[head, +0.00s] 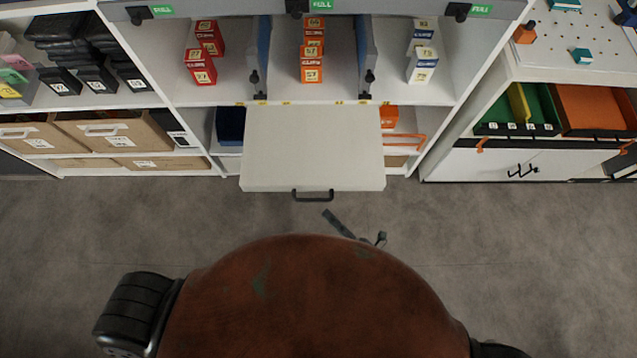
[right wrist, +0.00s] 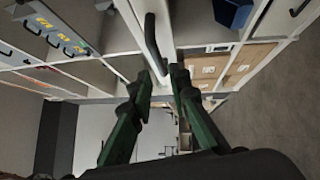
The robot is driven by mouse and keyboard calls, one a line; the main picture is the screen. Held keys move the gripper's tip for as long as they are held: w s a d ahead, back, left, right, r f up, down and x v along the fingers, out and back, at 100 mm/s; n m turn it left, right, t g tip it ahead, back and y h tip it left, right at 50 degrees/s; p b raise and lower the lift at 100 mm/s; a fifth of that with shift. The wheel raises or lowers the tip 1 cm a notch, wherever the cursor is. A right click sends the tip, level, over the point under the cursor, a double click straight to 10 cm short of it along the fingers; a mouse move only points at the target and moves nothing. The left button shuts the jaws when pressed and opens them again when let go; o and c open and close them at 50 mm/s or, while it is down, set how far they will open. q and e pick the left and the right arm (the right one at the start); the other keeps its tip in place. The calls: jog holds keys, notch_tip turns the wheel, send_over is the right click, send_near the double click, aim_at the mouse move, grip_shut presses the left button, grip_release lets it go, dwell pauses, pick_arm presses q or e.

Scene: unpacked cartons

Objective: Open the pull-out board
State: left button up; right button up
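The white pull-out board (head: 313,150) stands out flat from the middle of the shelf unit in the head view. Its black bar handle (head: 313,196) is on the front edge. In the right wrist view the handle (right wrist: 152,42) lies just ahead of the fingertips, its lower end near the gap between them. My right gripper (head: 352,226) is below and a little right of the handle in the head view. Its dark green fingers (right wrist: 160,76) are apart, with nothing held between them. Contact with the handle cannot be made out. My left gripper is not in view.
Small numbered boxes (head: 313,62) stand on the shelf above the board. Cardboard drawers (head: 110,130) are at left; a unit with green and orange bins (head: 595,108) is at right. The grey floor (head: 480,235) before the shelf is clear.

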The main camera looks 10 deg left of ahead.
jog(key=v, duration=0.3)
jog(key=shift+s+d, duration=0.2)
jog(key=shift+d, duration=0.1)
dwell(0.3)
